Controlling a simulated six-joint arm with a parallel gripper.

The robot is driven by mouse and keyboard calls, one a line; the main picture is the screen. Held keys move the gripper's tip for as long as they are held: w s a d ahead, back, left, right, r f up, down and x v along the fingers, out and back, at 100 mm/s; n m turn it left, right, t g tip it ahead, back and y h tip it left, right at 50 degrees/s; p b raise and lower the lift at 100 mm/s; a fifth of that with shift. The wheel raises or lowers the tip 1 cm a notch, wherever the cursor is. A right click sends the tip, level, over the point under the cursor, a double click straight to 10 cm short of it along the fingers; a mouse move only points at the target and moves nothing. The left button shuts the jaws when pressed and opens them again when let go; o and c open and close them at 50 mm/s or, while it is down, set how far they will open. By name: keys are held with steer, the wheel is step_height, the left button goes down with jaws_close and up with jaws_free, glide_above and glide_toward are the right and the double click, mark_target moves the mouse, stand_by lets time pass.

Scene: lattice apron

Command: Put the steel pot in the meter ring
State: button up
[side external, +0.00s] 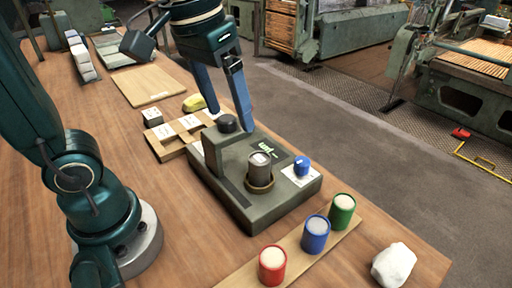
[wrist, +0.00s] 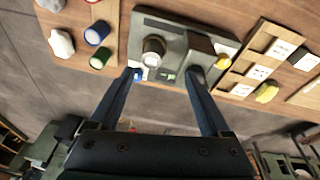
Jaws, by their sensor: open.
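The steel pot (side external: 260,164) is a small grey cylinder with a pale label on top. It stands upright in the brown meter ring (side external: 261,186) on the grey-green meter (side external: 226,170), and the ring surrounds its base. In the wrist view the pot (wrist: 154,45) shows beyond my fingertips, with the ring (wrist: 152,59) around it. My gripper (side external: 231,119) is open and empty, above the meter and apart from the pot. Its two spread fingers also show in the wrist view (wrist: 162,73). The pot's underside is hidden inside the ring.
A small blue weight (side external: 302,165) sits on a white card beside the ring. Red (side external: 272,265), blue (side external: 315,234) and green (side external: 342,211) pots stand on a wooden strip. A white lump (side external: 393,265) lies near the table edge. A wooden card rack (side external: 172,136) is behind the meter.

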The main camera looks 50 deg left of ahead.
steer(key=s+a+f+m+t, duration=0.1)
steer(key=s+f+t, duration=0.2)
steer(key=s+f, duration=0.1)
steer(key=shift+s+f+m, duration=0.4)
steer(key=shift+s, duration=0.4)
